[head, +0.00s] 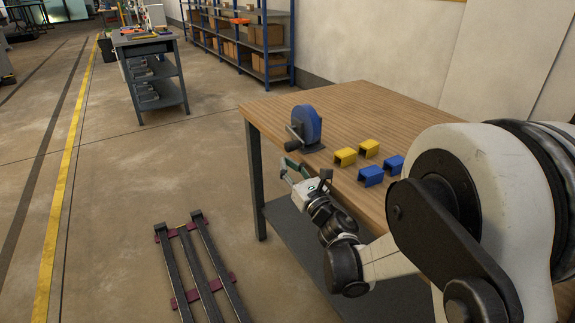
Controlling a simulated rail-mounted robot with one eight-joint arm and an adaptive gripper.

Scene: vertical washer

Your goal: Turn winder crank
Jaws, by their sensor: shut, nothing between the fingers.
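The winder (307,125) is a blue round drum on a dark stand near the left end of the wooden table (360,97). Its crank (294,138) is a grey arm on the near-left face, with a dark handle (292,146) sticking out to the left. My gripper (288,168) is just in front of the table edge, below the crank handle. It looks apart from the handle, with a small gap between them. Its fingers are shut and hold nothing. The fingertips are small and partly unclear at this distance.
Yellow brackets (345,157) and blue brackets (371,176) lie on the table right of the winder. My arm covers the near right part of the table. Dark rails (190,262) lie on the floor at left.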

